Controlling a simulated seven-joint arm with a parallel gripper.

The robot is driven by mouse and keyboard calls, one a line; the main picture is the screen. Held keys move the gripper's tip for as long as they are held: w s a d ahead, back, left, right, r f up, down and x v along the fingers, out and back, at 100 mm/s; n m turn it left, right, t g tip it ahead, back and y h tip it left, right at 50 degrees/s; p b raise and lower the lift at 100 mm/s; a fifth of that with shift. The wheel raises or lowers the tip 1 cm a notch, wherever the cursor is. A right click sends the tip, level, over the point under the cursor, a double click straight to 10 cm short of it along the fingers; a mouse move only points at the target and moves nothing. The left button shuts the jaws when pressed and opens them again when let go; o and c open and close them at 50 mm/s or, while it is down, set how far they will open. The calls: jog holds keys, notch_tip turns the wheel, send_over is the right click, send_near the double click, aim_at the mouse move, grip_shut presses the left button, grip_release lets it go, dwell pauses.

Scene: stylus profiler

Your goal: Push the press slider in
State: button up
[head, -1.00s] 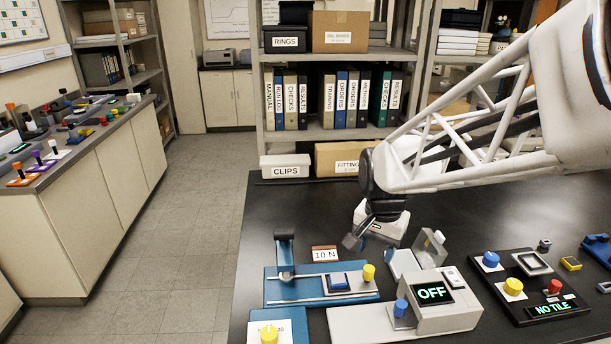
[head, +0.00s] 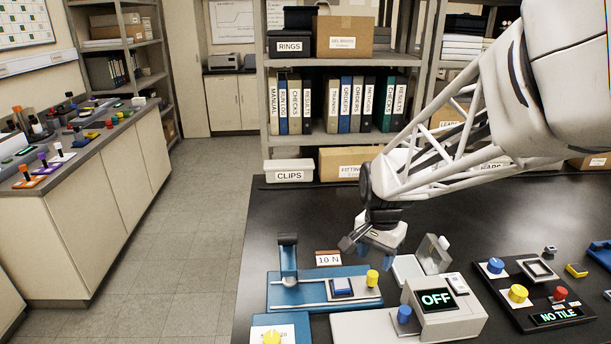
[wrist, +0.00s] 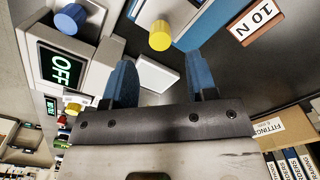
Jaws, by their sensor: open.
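The blue press base (head: 300,303) lies on the black bench, with an upright blue post (head: 288,262) at its left end. Its slider (head: 342,287), a pale carriage with a dark blue square on top, sits on the rails right of the post. A yellow knob (head: 373,278) stands at the right end; it also shows in the wrist view (wrist: 160,36). My gripper (head: 367,244) is above and behind the press's right end, apart from it. In the wrist view its two blue fingers (wrist: 162,80) are spread with nothing held between them.
A "10 N" sign (head: 328,258) stands behind the press. Right of it is a grey unit reading OFF (head: 438,300) with a blue knob (head: 404,314). A black panel reading NO TILE (head: 555,316) lies farther right.

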aim_at(373, 273)
jog(key=shift+f, duration=3.2)
grip_shut()
